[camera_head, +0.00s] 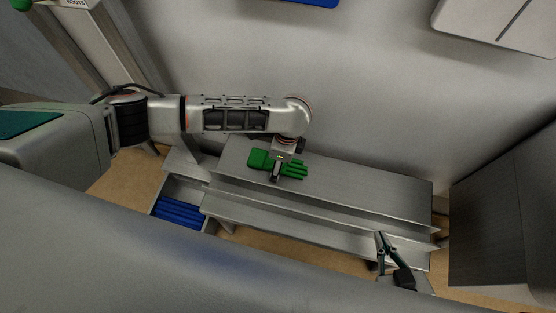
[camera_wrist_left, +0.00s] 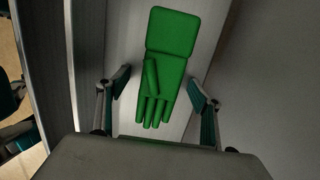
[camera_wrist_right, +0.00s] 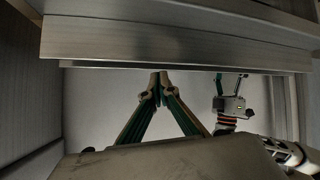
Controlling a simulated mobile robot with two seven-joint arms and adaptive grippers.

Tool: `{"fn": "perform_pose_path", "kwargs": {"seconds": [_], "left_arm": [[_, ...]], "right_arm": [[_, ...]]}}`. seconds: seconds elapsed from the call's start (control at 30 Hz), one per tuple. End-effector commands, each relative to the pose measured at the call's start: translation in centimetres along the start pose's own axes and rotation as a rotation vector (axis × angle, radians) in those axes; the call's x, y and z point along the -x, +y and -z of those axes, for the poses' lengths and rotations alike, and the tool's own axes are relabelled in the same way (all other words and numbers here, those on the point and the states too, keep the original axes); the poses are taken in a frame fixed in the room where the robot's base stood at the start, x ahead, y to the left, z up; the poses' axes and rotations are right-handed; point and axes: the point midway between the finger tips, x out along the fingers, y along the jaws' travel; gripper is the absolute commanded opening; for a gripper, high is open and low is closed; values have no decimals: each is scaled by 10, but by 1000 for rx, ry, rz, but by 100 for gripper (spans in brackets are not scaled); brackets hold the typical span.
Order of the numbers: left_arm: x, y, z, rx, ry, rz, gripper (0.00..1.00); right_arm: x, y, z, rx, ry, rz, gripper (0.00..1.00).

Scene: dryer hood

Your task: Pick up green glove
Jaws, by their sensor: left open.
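The green glove (camera_head: 295,170) lies flat on the upper metal shelf of the bench. In the left wrist view the glove (camera_wrist_left: 172,72) lies with its cuff at the top and its fingers pointing down. My left gripper (camera_head: 276,174) is above the glove and hides part of it in the head view. Its fingers stand apart on either side of the glove in the left wrist view, and nothing is held. My right gripper (camera_head: 380,240) is low at the bench's right front. Its fingertips (camera_wrist_right: 160,78) meet with nothing visible between them.
The stepped metal bench (camera_head: 370,195) runs along the grey wall. An open compartment with blue items (camera_head: 182,213) is at its left end. A metal cabinet (camera_head: 505,215) stands at the right. The shelf right of the glove is clear.

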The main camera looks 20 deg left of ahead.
Motion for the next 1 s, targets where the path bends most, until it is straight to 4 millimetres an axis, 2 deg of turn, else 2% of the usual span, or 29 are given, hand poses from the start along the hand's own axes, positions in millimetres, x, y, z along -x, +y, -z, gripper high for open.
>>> {"fn": "perform_pose_path", "kwargs": {"seconds": [0.13,0.3,0.53,0.67,0.83,1.0], "left_arm": [[5,-3,0,1,1,7,65],[4,-2,0,1,1,6,24],[4,-2,0,1,1,5,24],[9,-3,-1,1,1,8,24],[40,-6,-4,2,1,17,24],[76,-7,-9,3,1,21,24]], "right_arm": [[1,2,5,1,9,-2,0],[2,0,0,1,0,1,0],[2,-1,-3,1,-5,2,0],[2,1,2,3,3,-1,0],[4,8,17,12,25,-14,0],[8,13,16,15,17,-24,0]]}}
